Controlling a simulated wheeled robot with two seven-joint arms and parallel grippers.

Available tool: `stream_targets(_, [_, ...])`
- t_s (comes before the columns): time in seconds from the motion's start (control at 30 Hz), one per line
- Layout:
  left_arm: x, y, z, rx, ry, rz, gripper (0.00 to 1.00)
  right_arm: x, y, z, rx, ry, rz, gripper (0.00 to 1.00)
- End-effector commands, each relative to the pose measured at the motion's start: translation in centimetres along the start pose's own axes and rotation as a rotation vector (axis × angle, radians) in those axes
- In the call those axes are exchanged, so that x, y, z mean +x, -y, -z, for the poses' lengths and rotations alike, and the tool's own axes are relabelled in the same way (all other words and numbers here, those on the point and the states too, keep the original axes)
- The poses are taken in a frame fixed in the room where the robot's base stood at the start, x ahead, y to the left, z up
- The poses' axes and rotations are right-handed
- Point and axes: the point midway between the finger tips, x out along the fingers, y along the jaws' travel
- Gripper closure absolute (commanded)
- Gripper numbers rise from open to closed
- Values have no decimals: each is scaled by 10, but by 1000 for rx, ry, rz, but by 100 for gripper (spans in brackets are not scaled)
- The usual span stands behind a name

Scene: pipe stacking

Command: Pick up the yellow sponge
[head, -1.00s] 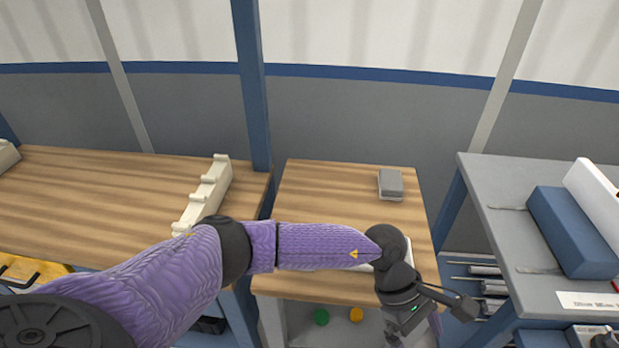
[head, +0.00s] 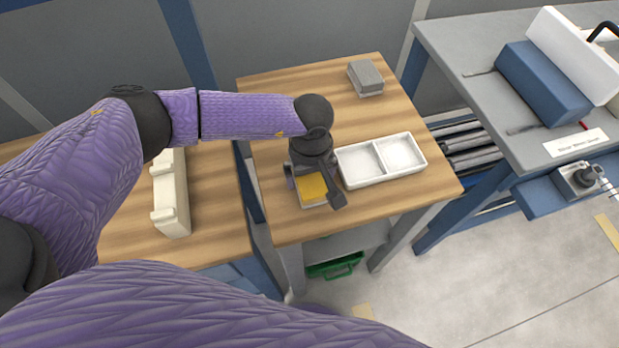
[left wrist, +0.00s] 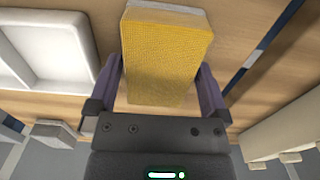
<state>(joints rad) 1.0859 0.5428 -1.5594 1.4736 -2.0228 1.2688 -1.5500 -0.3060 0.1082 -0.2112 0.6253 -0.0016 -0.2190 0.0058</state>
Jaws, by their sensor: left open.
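A yellow sponge (head: 312,187) with a pale layer lies on the small wooden table (head: 285,225), left of a white two-part tray (head: 381,160). My left gripper (head: 316,198) is over the sponge, its fingers open on either side of it. In the left wrist view, the sponge (left wrist: 166,55) reaches between the two open fingers of my left gripper (left wrist: 158,92). I cannot tell whether either finger touches it. My right gripper is not in view; a purple sleeve of mine crosses the bottom of the head view.
A grey block (head: 366,76) lies at the back of the small table. A cream notched rack (head: 171,195) stands on the wooden table to the left. A grey bench with a blue block (head: 541,82) is to the right. A green bin (head: 335,266) is below.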

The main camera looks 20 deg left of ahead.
Motion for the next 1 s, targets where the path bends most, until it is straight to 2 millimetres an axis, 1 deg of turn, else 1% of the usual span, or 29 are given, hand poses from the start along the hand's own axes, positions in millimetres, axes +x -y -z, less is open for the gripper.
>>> stream_targets(0.03, [8, 0, 0, -1, 1, 0, 0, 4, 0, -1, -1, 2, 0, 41])
stream_targets(0.1, [12, 0, 0, -2, 0, -1, 0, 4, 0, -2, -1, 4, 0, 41])
stream_targets(0.27, [11, 0, 0, -2, -1, -2, 0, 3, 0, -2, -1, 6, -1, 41])
stream_targets(0.3, [11, 0, 0, -2, -1, -2, 2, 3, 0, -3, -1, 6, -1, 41])
stream_targets(0.37, [11, 0, 0, -2, -1, -2, 15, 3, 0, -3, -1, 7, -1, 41])
stream_targets(0.4, [11, 0, 0, -2, -1, -2, 23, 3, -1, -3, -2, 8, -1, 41])
stream_targets(0.47, [11, 0, 0, -2, 0, -2, 36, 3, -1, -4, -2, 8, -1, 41])
stream_targets(0.5, [10, 0, 0, -2, 0, -2, 44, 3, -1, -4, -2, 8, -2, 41])
stream_targets(0.57, [10, 0, 0, -2, 0, -2, 57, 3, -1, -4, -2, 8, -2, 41])
stream_targets(0.6, [10, 0, 0, -2, 0, -2, 66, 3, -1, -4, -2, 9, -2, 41])
stream_targets(0.63, [10, 0, 0, -2, 0, -2, 69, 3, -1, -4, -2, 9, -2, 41])
stream_targets(0.8, [10, 0, 0, -2, 0, -2, 69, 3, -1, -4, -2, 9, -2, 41])
stream_targets(0.87, [5, 0, 1, -2, -1, -3, 69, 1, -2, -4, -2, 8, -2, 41])
stream_targets(0.97, [-18, -1, 1, 0, -3, -5, 70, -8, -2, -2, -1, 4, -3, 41])
stream_targets(1.0, [-30, -1, 1, -1, -4, -6, 70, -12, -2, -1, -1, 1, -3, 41])
